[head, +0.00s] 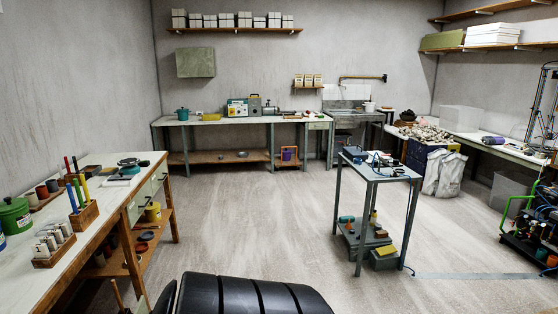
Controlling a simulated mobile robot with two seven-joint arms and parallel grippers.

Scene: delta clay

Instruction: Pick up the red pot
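No pot in the head view is plainly the red pot. Small red-brown pots (42,191) stand in a wooden holder at the back left of the left workbench. Reddish-brown dishes (147,236) lie on that bench's lower shelf. A small orange-red pot (551,260) shows at the far right edge, low on a dark rack. All are too small to tell in detail. Neither of my grippers is in view.
The left workbench (112,172) carries a green canister (15,216) and tool holders. A grey trolley (375,168) stands right of centre on the floor. A long bench (215,121) lines the back wall. The middle floor (250,220) is clear.

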